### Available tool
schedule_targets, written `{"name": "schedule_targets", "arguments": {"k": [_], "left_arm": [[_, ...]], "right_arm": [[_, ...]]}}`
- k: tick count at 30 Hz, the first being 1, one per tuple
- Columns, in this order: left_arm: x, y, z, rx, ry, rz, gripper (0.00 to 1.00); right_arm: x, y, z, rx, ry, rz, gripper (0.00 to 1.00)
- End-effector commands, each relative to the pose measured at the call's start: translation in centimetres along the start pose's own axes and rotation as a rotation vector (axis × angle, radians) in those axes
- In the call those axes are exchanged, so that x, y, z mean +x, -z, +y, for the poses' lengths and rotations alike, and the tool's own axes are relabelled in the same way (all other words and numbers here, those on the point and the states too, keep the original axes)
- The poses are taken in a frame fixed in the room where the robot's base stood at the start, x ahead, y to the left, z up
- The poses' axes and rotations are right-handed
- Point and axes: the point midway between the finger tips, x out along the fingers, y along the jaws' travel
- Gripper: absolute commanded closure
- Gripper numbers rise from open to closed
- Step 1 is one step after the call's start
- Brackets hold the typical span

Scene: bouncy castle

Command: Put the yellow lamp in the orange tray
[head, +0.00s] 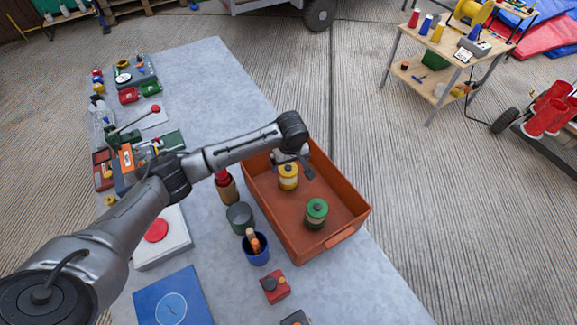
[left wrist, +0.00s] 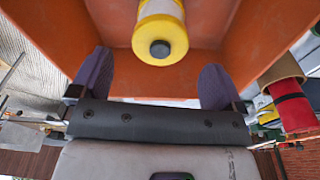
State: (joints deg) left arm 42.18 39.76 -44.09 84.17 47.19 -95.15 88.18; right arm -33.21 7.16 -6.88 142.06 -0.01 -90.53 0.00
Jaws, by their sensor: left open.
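The yellow lamp (head: 288,181), a small cylinder with a pale middle band and a dark knob, is inside the orange tray (head: 343,238), toward its far end. It also shows in the left wrist view (left wrist: 160,34), with the tray wall (left wrist: 60,30) around it. My left gripper (head: 293,163) is over the tray, right by the lamp. Its two fingers (left wrist: 155,80) are spread and empty, with the lamp just beyond their tips. A green lamp (head: 316,213) stands in the tray nearer its front end. My right gripper is not in view.
Beside the tray's left side stand a brown-and-red item (head: 227,187), a grey-green cup (head: 240,217) and a blue cup (head: 256,248) holding sticks. A red block (head: 275,287) lies in front. Tools and boxes crowd the table's left edge. The table's front right is clear.

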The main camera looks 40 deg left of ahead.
Motion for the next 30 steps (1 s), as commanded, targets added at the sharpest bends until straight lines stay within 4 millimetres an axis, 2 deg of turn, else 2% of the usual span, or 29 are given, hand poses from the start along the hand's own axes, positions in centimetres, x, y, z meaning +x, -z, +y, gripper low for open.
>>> {"name": "schedule_targets", "arguments": {"k": [3, 10, 30], "left_arm": [[-2.1, 0.0, 0.0, 0.0, -0.001, 0.0, 0.06], [-4.3, 0.0, 0.0, 0.0, -0.001, -0.001, 0.06], [-4.9, 0.0, 0.0, 0.0, 0.0, -0.001, 0.06]], "right_arm": [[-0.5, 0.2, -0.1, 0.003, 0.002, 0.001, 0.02], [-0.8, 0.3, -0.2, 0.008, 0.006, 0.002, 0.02], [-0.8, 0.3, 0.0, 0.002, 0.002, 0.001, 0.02]]}}
